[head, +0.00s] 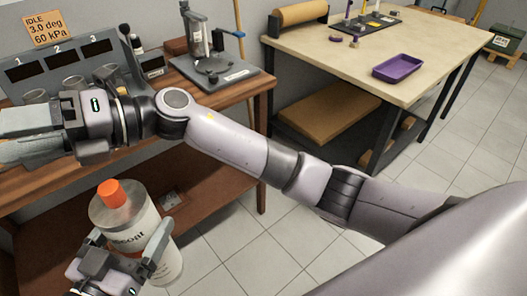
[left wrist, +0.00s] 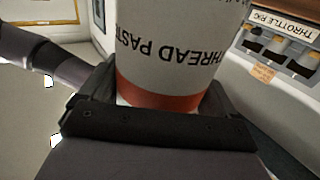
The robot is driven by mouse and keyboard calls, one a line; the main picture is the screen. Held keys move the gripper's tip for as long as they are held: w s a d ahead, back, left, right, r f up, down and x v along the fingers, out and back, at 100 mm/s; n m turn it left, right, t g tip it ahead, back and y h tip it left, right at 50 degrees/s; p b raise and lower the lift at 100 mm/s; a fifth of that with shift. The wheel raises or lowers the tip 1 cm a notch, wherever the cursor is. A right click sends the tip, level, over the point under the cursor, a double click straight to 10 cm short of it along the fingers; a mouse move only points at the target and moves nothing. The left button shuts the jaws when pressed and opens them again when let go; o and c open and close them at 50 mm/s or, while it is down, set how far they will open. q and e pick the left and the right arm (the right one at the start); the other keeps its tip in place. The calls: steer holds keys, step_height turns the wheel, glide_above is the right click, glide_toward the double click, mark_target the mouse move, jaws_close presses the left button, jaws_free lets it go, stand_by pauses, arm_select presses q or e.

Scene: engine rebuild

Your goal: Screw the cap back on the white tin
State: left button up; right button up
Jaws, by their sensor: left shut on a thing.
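The white tin (head: 153,226) stands at the lower left of the head view, with a grey top and an orange cap (head: 113,193) over its neck. How tightly the cap sits cannot be told. My left gripper (head: 128,247) is shut on the tin's body, a finger on either side. In the left wrist view the tin (left wrist: 165,45) fills the jaws, showing "THREAD PASTE" lettering and a red-orange band. My right gripper (head: 32,135) is above and left of the cap, apart from it. Whether its fingers are open or shut is unclear.
A wooden bench (head: 258,88) holds a gauge panel (head: 65,62) and a grey stand (head: 215,75). A pale table (head: 330,50) with a purple tray (head: 398,67) stands at the back right. My right arm crosses above the tiled floor (head: 240,240).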

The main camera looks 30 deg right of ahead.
steer(key=w+d+f+m+t+h, duration=0.45)
steer(key=d+f+m+t, duration=0.5)
steer(key=m, duration=0.45)
steer(key=w+d+f+m+t+h, duration=0.3)
steer(key=d+f+m+t+h, duration=0.2)
steer(key=d+f+m+t, duration=0.7)
steer(key=s+d+f+m+g+h, duration=0.4)
steer(key=s+f+m, duration=0.3)
steer(key=s+f, duration=0.3)
steer(key=s+d+f+m+g+h, duration=0.4)
steer(key=s+d+f+m, duration=0.3)
steer(key=s+f, duration=0.4)
steer(key=shift+d+f+m+h, duration=0.3)
steer(key=shift+f+m+h, duration=0.15)
steer(key=shift+m, duration=0.15)
